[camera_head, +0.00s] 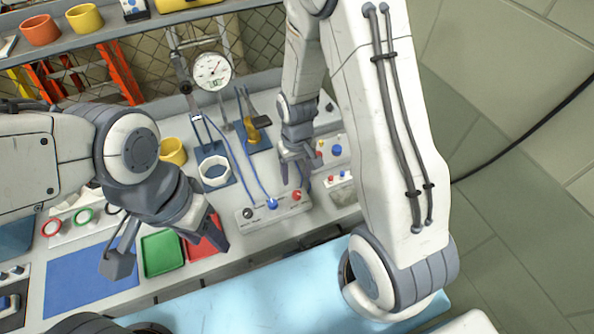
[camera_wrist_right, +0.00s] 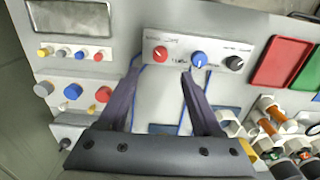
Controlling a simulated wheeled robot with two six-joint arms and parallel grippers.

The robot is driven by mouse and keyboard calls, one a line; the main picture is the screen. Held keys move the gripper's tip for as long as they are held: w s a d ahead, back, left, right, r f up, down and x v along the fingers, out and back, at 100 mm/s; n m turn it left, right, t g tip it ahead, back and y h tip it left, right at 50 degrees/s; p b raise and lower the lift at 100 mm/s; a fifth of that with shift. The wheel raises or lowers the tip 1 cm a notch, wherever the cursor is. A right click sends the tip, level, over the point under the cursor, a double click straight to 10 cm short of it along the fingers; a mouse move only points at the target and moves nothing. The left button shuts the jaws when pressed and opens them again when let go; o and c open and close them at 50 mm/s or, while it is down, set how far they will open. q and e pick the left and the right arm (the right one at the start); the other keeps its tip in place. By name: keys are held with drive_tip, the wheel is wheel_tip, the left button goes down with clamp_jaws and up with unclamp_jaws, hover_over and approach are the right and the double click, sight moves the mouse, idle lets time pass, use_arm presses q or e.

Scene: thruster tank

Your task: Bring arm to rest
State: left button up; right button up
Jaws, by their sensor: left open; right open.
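My left gripper (camera_head: 172,247) comes in from the left in the head view, with its fingers wide apart above the bench by the green tray (camera_head: 162,253) and the red tray (camera_head: 203,236). My right gripper (camera_head: 294,178) hangs over the bench near the control box (camera_head: 256,213) with red, blue and black knobs. In the right wrist view its two fingers (camera_wrist_right: 158,78) are apart with nothing between them, and the control box (camera_wrist_right: 180,44) lies just beyond the fingertips. My right arm covers part of the bench's right side.
A round dial gauge (camera_head: 212,71) stands at the back on a stand. A white ring-shaped part (camera_head: 214,170) and a yellow cup (camera_head: 173,151) sit mid-bench. A shelf (camera_head: 120,32) with orange and yellow cups runs above. A blue mat (camera_head: 92,282) lies front left. Open floor (camera_head: 505,200) is at right.

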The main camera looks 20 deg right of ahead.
drive_tip(key=shift+r, duration=0.7)
drive_tip(key=shift+a, duration=0.1)
drive_tip(key=s+a+r+n+b, duration=0.3)
drive_tip(key=s+a+r, duration=0.25)
drive_tip(key=a, duration=0.25)
drive_tip(key=s+a+r+n+b, duration=0.1)
drive_tip(key=s+a+r, duration=0.1)
drive_tip(key=s, duration=0.4)
drive_tip(key=s+a+r+n+y+b, duration=0.1)
drive_tip(key=s+a+r+n, duration=0.1)
drive_tip(key=s+r, duration=0.2)
drive_tip(key=s, duration=0.3)
drive_tip(key=shift+a+n+b, duration=0.2)
drive_tip(key=shift+n+b, duration=0.1)
drive_tip(key=shift+b, duration=0.05)
idle(0.4)
